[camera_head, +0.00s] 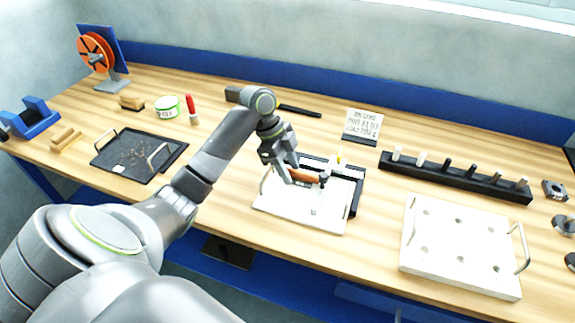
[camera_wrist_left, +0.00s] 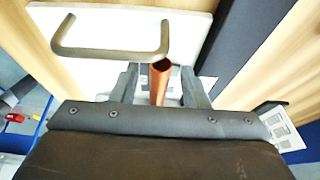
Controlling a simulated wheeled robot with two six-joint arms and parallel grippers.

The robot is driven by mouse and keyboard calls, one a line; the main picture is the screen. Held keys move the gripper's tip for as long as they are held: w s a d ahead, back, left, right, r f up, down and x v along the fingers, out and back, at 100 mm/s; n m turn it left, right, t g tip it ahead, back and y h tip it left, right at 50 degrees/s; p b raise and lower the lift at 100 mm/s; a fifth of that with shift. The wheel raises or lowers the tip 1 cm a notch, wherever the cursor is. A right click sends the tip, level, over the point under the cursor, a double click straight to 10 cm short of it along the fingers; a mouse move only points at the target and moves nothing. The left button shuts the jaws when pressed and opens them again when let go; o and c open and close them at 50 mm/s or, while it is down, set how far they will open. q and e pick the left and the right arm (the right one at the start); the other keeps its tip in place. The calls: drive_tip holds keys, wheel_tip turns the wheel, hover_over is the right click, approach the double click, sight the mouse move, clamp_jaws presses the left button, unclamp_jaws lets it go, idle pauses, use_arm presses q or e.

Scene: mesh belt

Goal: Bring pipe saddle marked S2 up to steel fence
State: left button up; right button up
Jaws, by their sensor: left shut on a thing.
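My left gripper (camera_head: 296,175) is low over a white board (camera_head: 275,203) at mid-table. In the left wrist view its two fingers (camera_wrist_left: 160,88) stand on either side of a copper-coloured pipe (camera_wrist_left: 161,82) and a pale block under it, which looks like the pipe saddle (camera_wrist_left: 174,88). The gripper is shut on that block; its mark is not readable. The pipe (camera_head: 306,174) also shows in the head view, pointing right. A dark strip (camera_head: 355,197), perhaps the steel fence, runs along the board's back and right edges. The right gripper is out of view.
A metal handle (camera_wrist_left: 110,50) rises from the board's left side. A white card (camera_head: 363,124) and a black rack of pegs (camera_head: 455,177) stand behind and right. A white holed tray (camera_head: 460,245) is at right, a black tray (camera_head: 138,155) at left.

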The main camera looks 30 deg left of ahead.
use_arm(q)
drive_tip(key=shift+d, duration=0.3)
drive_tip(key=o, duration=1.3)
drive_tip(key=shift+s, duration=0.1)
drive_tip(key=shift+r, duration=0.1)
drive_tip(key=v, duration=1.1)
drive_tip(key=shift+a+r+b, duration=0.15)
drive_tip(key=shift+r+b, duration=0.05)
drive_tip(key=shift+b, duration=0.15)
drive_tip(key=shift+p+v, duration=1.1)
drive_tip(key=shift+v, duration=1.8)
drive_tip(key=shift+s, duration=0.1)
